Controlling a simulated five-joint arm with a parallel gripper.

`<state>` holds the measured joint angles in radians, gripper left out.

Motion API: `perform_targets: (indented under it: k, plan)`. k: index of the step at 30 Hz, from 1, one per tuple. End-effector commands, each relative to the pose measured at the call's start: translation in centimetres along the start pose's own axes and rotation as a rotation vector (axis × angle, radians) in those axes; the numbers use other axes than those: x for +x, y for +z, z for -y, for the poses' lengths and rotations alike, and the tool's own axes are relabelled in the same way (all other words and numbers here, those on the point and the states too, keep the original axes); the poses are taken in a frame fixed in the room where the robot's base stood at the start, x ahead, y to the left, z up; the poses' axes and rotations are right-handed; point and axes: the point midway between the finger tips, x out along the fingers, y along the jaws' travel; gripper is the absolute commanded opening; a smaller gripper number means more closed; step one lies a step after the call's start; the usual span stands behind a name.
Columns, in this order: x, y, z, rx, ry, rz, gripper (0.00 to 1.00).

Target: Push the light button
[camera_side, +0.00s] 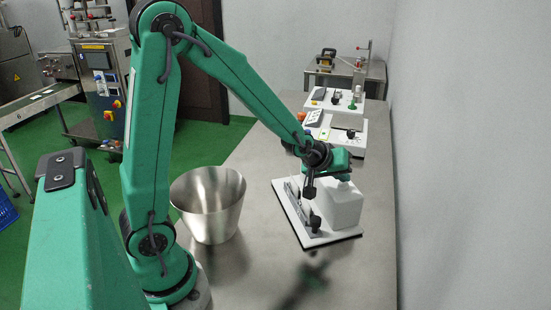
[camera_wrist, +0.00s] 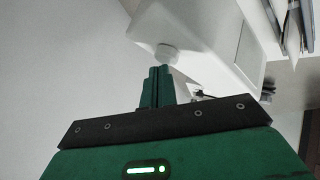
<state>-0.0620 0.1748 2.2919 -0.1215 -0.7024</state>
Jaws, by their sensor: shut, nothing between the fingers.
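A white box-shaped housing (camera_side: 342,208) stands on a white base plate (camera_side: 333,238) on the metal table; it also shows in the wrist view (camera_wrist: 200,30). A round pale button (camera_wrist: 166,54) sticks out of the housing in the wrist view. My gripper (camera_wrist: 159,70) is shut and empty, its green fingertips right at the button's edge. I cannot tell whether they touch it. In the side view my gripper (camera_side: 341,170) is over the top of the housing and hides the button.
A metal bucket (camera_side: 208,205) stands left of the base plate. Control boxes (camera_side: 338,125) with knobs sit behind on the table (camera_side: 255,250). A plain wall (camera_side: 470,150) runs along the right. The table front is clear.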

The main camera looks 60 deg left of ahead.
Motion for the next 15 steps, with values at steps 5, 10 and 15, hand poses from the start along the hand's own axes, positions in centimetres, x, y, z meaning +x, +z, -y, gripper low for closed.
perform_targets:
  k: [5,10,15]
  plan:
    - [0.0,0.0,0.0,0.0,0.0,0.0,0.0]
    - [0.14,0.15,0.05,0.0,0.0,0.001,0.0]
    - [0.47,0.51,0.18,0.0,0.001,0.004,0.0]
